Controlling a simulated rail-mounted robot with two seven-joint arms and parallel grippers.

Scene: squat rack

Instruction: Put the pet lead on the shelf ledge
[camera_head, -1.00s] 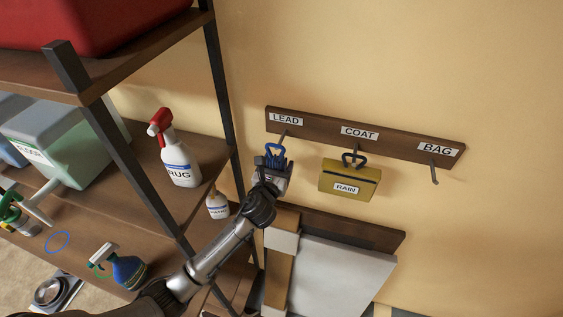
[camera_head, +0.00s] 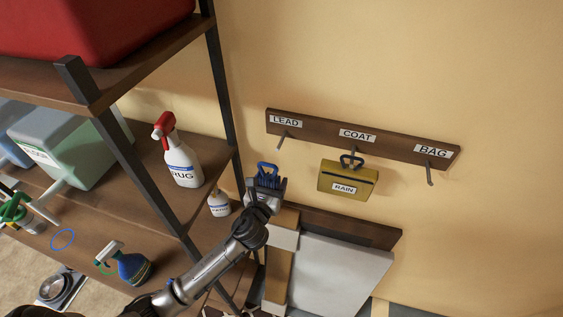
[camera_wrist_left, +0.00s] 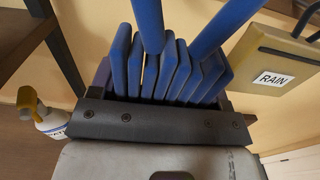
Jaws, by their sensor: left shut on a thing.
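The blue pet lead (camera_head: 268,169), a folded bundle of straps with a loop, is in my left gripper (camera_head: 268,184). The left gripper is shut on it, and the lead stands up from the jaws. In the left wrist view the blue straps (camera_wrist_left: 165,70) rise between the jaws (camera_wrist_left: 160,110). The lead is clear of the LEAD hook (camera_head: 281,143), below and left of it. The wooden shelf (camera_head: 207,172) is to the left of the gripper. My right gripper is not in view.
A yellow RAIN pouch (camera_head: 347,179) hangs on the COAT hook; the BAG hook (camera_head: 430,175) is empty. The RUG spray bottle (camera_head: 183,160) and a small bottle (camera_head: 219,204) stand near the shelf's dark post (camera_head: 222,90). A blue ring (camera_head: 63,239) lies on the lower shelf.

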